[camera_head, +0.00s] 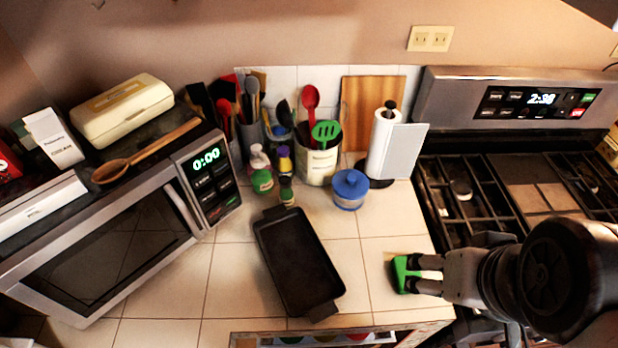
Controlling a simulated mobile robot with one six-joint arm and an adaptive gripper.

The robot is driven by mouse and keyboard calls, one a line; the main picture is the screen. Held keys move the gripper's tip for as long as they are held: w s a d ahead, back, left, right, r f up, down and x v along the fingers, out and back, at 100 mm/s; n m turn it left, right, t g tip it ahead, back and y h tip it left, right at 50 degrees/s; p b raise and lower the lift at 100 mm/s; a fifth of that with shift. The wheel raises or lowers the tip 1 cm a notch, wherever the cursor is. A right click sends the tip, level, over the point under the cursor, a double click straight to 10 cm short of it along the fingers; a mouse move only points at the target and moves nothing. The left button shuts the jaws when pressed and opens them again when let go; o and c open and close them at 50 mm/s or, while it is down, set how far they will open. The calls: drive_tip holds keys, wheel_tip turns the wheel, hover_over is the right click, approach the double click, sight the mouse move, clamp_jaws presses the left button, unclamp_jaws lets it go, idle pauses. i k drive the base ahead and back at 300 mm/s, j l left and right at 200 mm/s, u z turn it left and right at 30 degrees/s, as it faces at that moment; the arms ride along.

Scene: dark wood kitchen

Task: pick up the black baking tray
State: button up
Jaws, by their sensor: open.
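The black baking tray (301,262) lies flat on the tiled counter in the middle of the picture. It is rectangular, with a handle tab at each short end, and it looks empty. It slants from upper left to lower right. My gripper (414,273) comes in from the right, its fingers pointing left over the counter. It is open and apart from the tray, to the right of it. A green patch (400,273) shows at the fingertips; I cannot tell whether it belongs to the fingers or is a separate thing.
A microwave (118,243) stands left of the tray. A stove (510,185) is at right. Bare tiles lie between tray and gripper.

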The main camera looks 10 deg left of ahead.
sight(306, 280)
drive_tip(key=u, duration=1.15)
